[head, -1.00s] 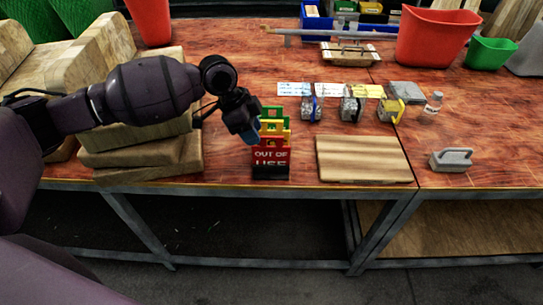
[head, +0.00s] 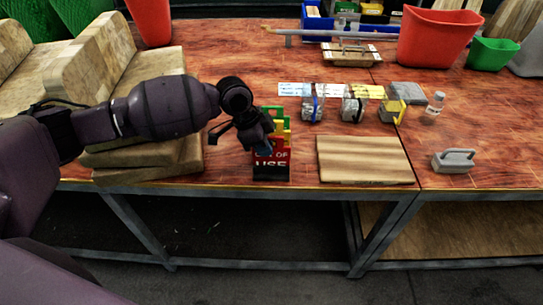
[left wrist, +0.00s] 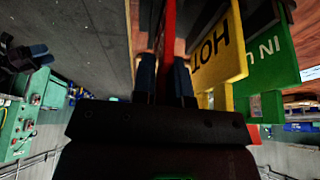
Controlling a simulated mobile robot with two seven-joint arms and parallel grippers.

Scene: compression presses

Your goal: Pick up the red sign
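The red sign (head: 279,164) with white "OUT OF USE" lettering stands upright in a dark holder (head: 271,177) near the table's front edge. Yellow (head: 283,138) and green (head: 277,113) signs stand behind it. My left gripper (head: 262,150) is at the red sign's top and hides part of its lettering. In the left wrist view, my left gripper's two fingers (left wrist: 164,80) lie on either side of the red sign (left wrist: 168,25), seen edge-on. The yellow sign (left wrist: 222,60) is close beside one finger. Whether the fingers press on the red sign is unclear. My right gripper is out of view.
A wooden board (head: 365,160) lies right of the signs, and a grey handled block (head: 455,160) farther right. Wooden blocks (head: 150,155) are stacked under my left arm. Small clear containers (head: 313,109), a bottle (head: 434,105) and a red bin (head: 430,38) stand farther back.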

